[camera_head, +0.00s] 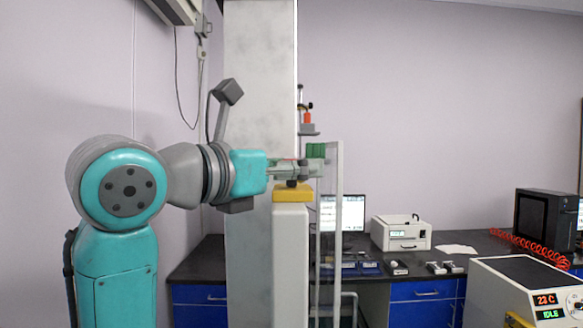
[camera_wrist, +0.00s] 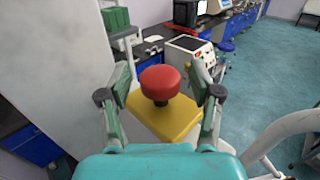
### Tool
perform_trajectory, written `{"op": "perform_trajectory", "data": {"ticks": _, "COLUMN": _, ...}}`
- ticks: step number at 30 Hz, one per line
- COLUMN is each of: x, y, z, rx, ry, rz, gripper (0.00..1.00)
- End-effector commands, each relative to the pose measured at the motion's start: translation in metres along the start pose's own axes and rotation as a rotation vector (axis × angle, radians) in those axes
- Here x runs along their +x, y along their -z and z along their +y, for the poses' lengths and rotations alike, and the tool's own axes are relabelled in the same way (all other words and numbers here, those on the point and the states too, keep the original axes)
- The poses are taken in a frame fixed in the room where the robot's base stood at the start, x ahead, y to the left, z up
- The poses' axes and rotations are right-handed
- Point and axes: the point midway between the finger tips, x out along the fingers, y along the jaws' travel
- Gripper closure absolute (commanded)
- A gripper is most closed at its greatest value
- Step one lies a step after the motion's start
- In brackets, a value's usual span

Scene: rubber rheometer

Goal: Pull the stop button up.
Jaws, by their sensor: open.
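The red stop button (camera_wrist: 160,82) is a round mushroom head on a yellow box (camera_wrist: 168,117). In the wrist view, my gripper (camera_wrist: 160,74) is open, with one finger on each side of the red head. A gap shows between the head and each finger, so the gripper is around the button without visible contact. In the head view, my gripper (camera_head: 306,169) is level just above the yellow box (camera_head: 293,194), which tops a pale post. There the red head is hidden by the gripper; only a dark piece shows beneath.
A tall grey column (camera_head: 258,80) stands close beside my gripper, with a clear upright panel (camera_head: 329,240) to the right. A dark bench (camera_head: 450,262) with blue cabinets, a screen (camera_head: 342,213) and a white machine (camera_head: 401,232) is behind. Open floor (camera_wrist: 284,75) lies right in the wrist view.

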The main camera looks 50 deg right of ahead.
Motion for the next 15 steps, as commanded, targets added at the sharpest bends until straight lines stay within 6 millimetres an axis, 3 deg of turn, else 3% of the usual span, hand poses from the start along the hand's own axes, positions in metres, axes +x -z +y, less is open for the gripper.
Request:
{"op": "perform_trajectory", "data": {"ticks": 5, "x": -0.013, "y": 0.0, "z": 0.001, "rx": -0.001, "ry": -0.004, "rz": 0.0, "gripper": 0.36}}
{"op": "perform_trajectory", "data": {"ticks": 15, "x": -0.076, "y": 0.0, "z": 0.001, "rx": -0.002, "ry": -0.005, "rz": -0.001, "gripper": 0.36}}
